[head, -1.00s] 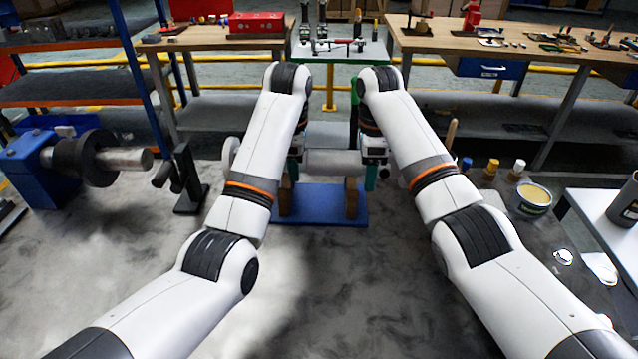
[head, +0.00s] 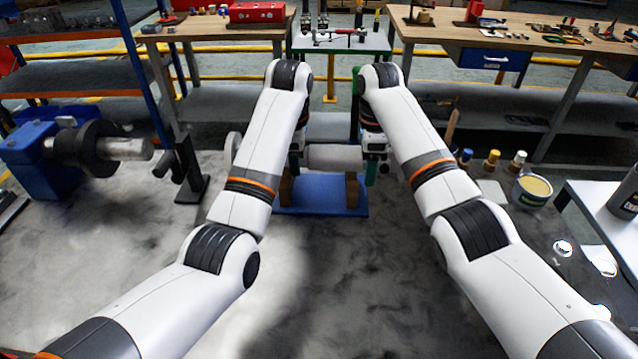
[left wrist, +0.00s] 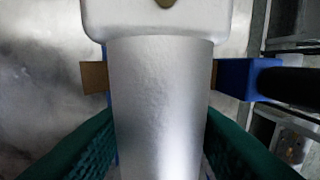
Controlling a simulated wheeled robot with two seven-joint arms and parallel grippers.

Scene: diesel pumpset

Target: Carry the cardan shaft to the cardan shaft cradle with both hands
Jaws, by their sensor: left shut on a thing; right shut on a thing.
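The cardan shaft (head: 333,157) is a pale grey metal tube lying level across the picture between my two grippers. A pale round end (head: 232,150) shows left of my left arm. My left gripper (head: 294,160) is shut on the shaft; in the left wrist view its green pads (left wrist: 160,150) flank the tube (left wrist: 160,90). My right gripper (head: 375,160) is shut on the shaft's right part. The cradle (head: 325,198), a blue base with brown blocks, is below the shaft. My arms hide parts of both. I cannot tell whether shaft and blocks touch.
A blue machine with a dark disc and metal spindle (head: 122,150) and a black stand (head: 190,170) are at left. Small bottles (head: 492,160) and an open tub (head: 533,190) stand at right. Benches (head: 230,35) line the back. The grey floor in front is free.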

